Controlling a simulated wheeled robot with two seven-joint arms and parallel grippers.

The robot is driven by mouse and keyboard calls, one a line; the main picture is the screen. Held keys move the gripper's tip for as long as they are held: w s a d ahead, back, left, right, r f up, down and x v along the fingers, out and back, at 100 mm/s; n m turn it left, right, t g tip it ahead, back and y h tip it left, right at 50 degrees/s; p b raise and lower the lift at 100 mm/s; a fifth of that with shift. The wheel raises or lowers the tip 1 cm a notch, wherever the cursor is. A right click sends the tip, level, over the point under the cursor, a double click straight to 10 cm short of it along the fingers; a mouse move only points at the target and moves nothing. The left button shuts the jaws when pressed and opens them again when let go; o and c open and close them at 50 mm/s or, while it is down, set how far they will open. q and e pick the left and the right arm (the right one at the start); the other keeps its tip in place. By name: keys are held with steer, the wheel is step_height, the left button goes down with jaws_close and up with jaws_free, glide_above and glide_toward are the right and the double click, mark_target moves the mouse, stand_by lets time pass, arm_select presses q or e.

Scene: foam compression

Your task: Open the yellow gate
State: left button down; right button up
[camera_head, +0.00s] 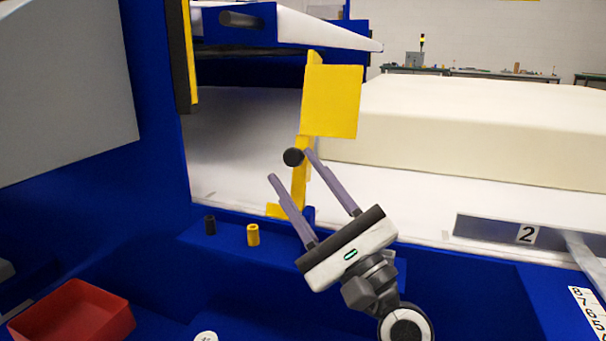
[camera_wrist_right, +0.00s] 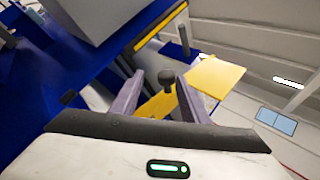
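The yellow gate (camera_head: 331,101) stands upright on the blue machine's edge, a square plate on a yellow post with a black round knob (camera_head: 293,157). In the right wrist view the gate's plate (camera_wrist_right: 216,76) and the knob (camera_wrist_right: 166,77) also show. My right gripper (camera_head: 290,165) is open, its two purple fingers pointing up toward the knob. In the head view the knob shows between the fingertips. In the wrist view it also lies between the fingers, apart from both; whether it is fully between them in depth I cannot tell. My left gripper is not in view.
A black peg (camera_head: 210,225) and a yellow peg (camera_head: 253,235) stand on the blue ledge left of my right gripper. A red bin (camera_head: 72,313) is at lower left. A large cream foam block (camera_head: 470,125) lies on the white surface behind.

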steer(key=shift+r, duration=0.15)
steer(key=shift+d, duration=0.1)
steer(key=shift+s+d+f, duration=0.15)
steer(key=shift+s+f, duration=0.05)
steer(key=shift+s, duration=0.05)
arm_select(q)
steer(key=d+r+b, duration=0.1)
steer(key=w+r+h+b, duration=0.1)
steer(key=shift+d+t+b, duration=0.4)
arm_select(e)
steer(key=v, duration=0.9)
steer(key=shift+s+d+f, duration=0.15)
steer(key=shift+s+f, duration=0.05)
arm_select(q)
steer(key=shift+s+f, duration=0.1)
